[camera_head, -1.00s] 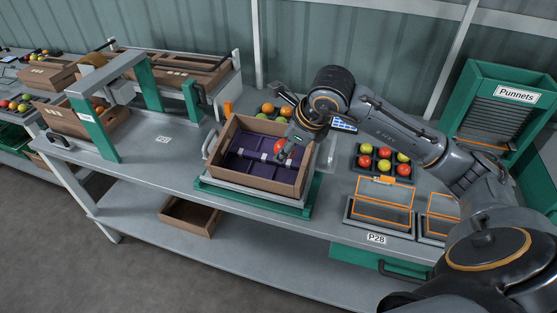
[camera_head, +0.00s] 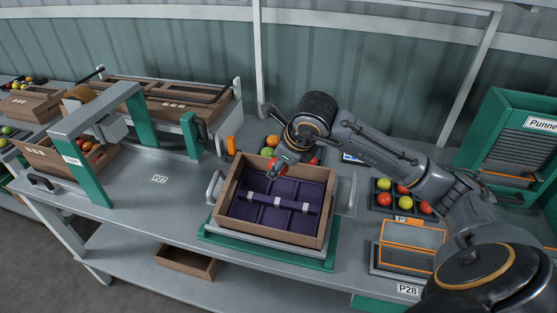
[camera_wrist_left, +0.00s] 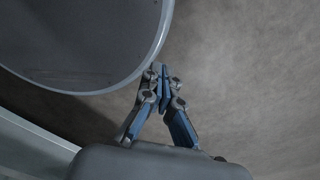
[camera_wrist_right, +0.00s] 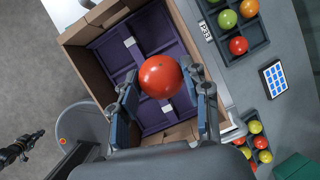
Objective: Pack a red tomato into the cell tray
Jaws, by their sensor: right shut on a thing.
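A red tomato (camera_wrist_right: 160,76) is held between the fingers of my right gripper (camera_wrist_right: 165,92). In the head view, the right gripper (camera_head: 283,160) and a sliver of the tomato (camera_head: 271,173) are over the far left part of the purple cell tray (camera_head: 283,204). The tray lies inside a brown box (camera_head: 254,222), and its visible cells look empty; those under the gripper are hidden. In the right wrist view, the tomato covers part of the tray (camera_wrist_right: 114,58). My left gripper (camera_wrist_left: 160,74) is shut and empty above the floor, away from the bench.
The box sits on a green-edged stand (camera_head: 262,257). A dark tray of red and yellow-green tomatoes (camera_head: 373,199) is to its right, with more fruit behind. Orange-framed punnets (camera_head: 408,232) stand at front right.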

